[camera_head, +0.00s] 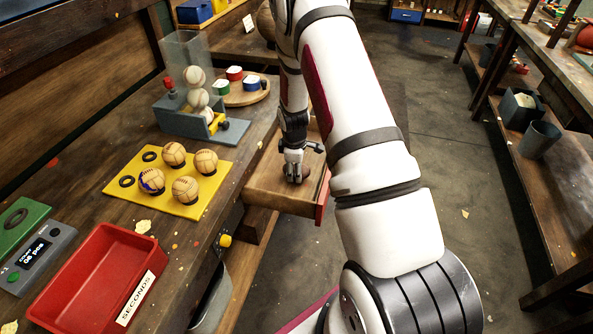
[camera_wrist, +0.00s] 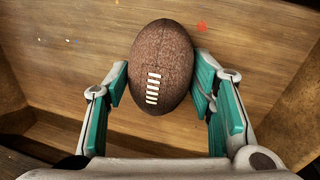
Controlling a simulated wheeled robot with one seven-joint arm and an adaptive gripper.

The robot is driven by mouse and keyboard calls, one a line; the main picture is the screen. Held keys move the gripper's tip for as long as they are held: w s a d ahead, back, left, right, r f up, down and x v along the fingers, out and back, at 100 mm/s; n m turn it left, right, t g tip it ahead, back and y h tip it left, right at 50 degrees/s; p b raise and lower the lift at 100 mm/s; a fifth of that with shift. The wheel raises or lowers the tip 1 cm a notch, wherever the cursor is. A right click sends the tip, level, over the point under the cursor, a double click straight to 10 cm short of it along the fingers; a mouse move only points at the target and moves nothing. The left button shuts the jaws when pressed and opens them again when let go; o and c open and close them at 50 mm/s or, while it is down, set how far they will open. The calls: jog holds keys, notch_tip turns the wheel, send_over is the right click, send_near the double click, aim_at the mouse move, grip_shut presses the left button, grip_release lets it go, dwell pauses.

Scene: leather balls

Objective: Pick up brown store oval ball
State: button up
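The brown oval ball (camera_wrist: 162,62) has pebbled dark leather and white laces. In the wrist view it sits between the two green-padded fingers of my gripper (camera_wrist: 161,75), with its long axis running up the picture. A fingertip stands close against each side; I cannot tell whether both press on it. In the head view my gripper (camera_head: 296,172) reaches down into an open wooden drawer (camera_head: 262,194). The ball (camera_head: 301,172) shows there as a small dark shape, partly hidden by the fingers.
The drawer walls stand around my gripper. On the bench to the left are a yellow board (camera_head: 210,200) with several pale balls, a red SECONDS bin (camera_head: 75,275), and a clear-fronted ball dispenser (camera_head: 185,115). The floor aisle (camera_head: 440,120) on the right is mostly clear.

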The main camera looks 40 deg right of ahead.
jog(key=c, duration=0.4)
